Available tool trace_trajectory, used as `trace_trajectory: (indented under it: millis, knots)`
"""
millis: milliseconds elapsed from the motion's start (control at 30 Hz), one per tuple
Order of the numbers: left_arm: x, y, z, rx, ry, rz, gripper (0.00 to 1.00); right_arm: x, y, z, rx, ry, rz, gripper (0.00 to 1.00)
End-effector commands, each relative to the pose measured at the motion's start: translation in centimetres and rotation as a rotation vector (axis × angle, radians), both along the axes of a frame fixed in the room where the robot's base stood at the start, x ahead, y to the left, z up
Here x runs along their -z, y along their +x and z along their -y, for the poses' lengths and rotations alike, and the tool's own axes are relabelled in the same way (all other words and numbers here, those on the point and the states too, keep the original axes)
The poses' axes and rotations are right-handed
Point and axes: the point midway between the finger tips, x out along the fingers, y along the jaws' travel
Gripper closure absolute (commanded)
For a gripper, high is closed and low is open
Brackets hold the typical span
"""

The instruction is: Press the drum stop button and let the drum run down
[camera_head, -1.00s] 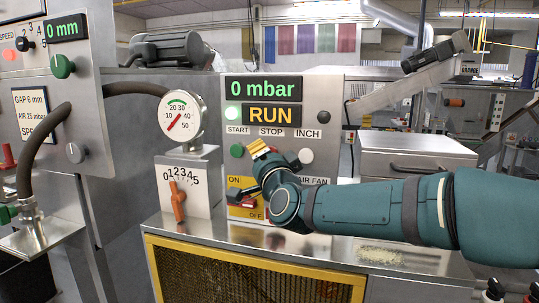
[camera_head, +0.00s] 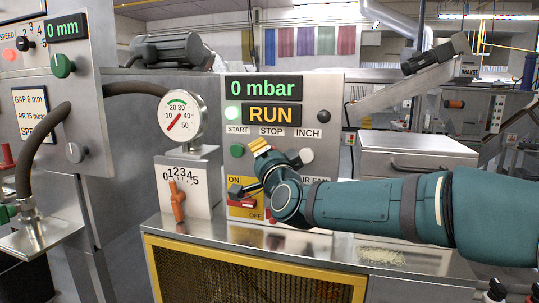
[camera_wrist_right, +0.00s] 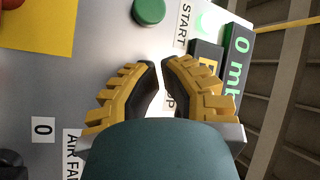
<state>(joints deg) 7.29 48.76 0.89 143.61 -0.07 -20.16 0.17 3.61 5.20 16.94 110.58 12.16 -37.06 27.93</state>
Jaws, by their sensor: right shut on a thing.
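The control panel (camera_head: 336,100) carries a lit RUN display (camera_head: 272,115), a green START button (camera_head: 237,150) and a white INCH button (camera_head: 306,155). My right gripper (camera_head: 259,146) is in front of the panel, below the STOP label (camera_head: 271,131). The stop button is hidden behind it. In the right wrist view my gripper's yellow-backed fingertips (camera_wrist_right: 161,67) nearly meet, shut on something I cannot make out. Whether they touch the stop button cannot be told. The START button (camera_wrist_right: 149,11) is clear of them. My left gripper is out of view.
Below my right wrist is a yellow ON/OFF switch plate (camera_head: 240,211). A pressure gauge (camera_head: 181,119) and an orange lever (camera_head: 177,203) stand to the left. The metal ledge (camera_head: 330,250) carries a pale pile of crumbs (camera_head: 381,256).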

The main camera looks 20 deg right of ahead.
Motion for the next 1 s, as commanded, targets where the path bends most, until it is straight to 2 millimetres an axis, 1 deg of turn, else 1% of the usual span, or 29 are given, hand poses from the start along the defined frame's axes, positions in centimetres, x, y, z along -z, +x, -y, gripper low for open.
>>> trace_trajectory:
  millis: [1000]
  knots:
    - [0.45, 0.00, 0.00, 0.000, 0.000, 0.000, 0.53, 0.00, 0.80, 0.59, 0.001, 0.000, 0.000, 1.00]
